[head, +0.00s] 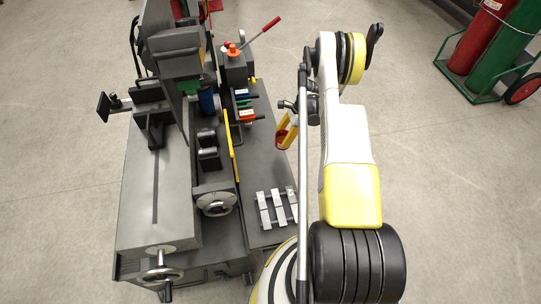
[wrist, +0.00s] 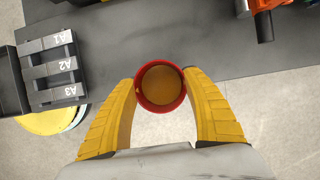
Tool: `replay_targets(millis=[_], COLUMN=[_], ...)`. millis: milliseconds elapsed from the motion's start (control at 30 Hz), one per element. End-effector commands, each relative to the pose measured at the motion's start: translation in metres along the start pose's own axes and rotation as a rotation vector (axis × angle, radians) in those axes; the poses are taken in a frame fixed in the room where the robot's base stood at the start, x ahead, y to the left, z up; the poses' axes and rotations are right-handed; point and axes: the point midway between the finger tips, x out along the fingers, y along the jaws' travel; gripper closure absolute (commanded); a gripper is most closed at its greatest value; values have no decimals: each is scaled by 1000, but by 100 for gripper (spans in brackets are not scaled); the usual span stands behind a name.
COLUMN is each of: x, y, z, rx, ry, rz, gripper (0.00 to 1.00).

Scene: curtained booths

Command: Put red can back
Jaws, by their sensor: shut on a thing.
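The red can (wrist: 160,86) is round and open-topped, with a brownish inside, and is seen from above in the wrist view. My gripper (wrist: 160,92) has its yellow fingers closed on either side of it. In the head view my gripper (head: 289,128) is beside the right edge of the machine's grey bench, and the red can (head: 282,141) shows partly between the fingers. In the wrist view the can overlaps the bench edge, with floor below it. Its height relative to the bench top is hard to judge.
Labelled blocks A1, A2 and A3 (wrist: 55,67) lie on the grey bench (head: 262,170). Red and green cylinders (head: 485,45) stand on a cart at far right.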

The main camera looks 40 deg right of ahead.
Motion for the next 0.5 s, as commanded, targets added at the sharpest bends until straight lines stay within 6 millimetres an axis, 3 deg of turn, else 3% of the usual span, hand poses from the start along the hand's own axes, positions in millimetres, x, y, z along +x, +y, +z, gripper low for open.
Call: replay_targets(millis=[33, 200, 500], x=[15, 43, 63], y=[4, 14, 18], z=[7, 28, 32], rx=[-4, -3, 0], ry=[0, 0, 0], rz=[1, 0, -1], gripper=[82, 82, 82])
